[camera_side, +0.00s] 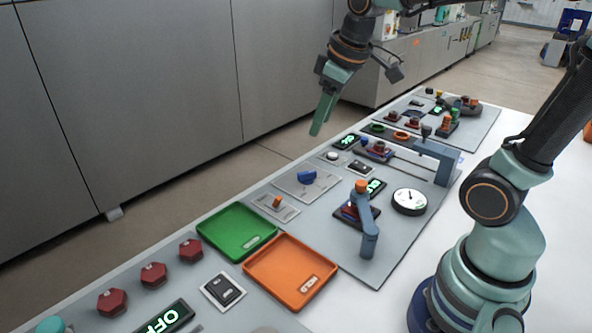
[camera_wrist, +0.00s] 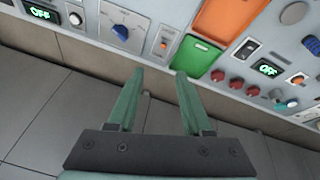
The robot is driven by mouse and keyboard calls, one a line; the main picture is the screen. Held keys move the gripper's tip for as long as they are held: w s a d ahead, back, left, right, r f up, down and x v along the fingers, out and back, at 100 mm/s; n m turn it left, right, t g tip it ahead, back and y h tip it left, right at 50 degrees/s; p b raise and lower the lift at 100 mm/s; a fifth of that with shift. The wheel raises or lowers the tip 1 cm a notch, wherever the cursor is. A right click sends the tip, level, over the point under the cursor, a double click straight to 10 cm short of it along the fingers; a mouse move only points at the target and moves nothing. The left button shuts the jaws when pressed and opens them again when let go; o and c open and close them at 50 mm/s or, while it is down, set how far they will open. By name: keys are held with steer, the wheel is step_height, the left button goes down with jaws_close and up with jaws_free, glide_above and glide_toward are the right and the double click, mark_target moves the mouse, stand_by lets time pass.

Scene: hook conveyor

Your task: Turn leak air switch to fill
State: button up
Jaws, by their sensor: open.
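Two controls sit side by side on the grey panel, and I cannot read which one is the leak air switch. One is a blue knob (camera_side: 307,178) on a light plate, which also shows in the wrist view (camera_wrist: 120,32). The other is a small orange lever (camera_side: 277,202) on a narrow plate, which also shows in the wrist view (camera_wrist: 163,45). My gripper (camera_side: 318,130) is raised at the back edge of the bench, above and apart from both. In the wrist view its two fingers (camera_wrist: 160,73) are spread and empty, pointing toward the panel.
A green tray (camera_side: 204,231) and an orange tray (camera_side: 259,278) lie in front of the controls. A blue arm-like fixture (camera_side: 368,228) and a round gauge (camera_side: 409,202) stand to the right. Red knobs (camera_side: 154,273) line the front left. Cabinets (camera_side: 150,90) stand behind.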

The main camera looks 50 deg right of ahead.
steer(key=w+d+f+n+g, duration=0.2)
steer(key=w+d+f+n, duration=0.25)
steer(key=w+d, duration=0.35)
steer(key=n+g, duration=0.2)
steer(key=n, duration=0.2)
glide_toward(307, 172)
step_height(307, 172, down, 9)
steer(key=shift+w+d+r, duration=0.1)
steer(key=shift+d+r, duration=0.05)
steer(key=shift+r, duration=0.05)
jaws_close()
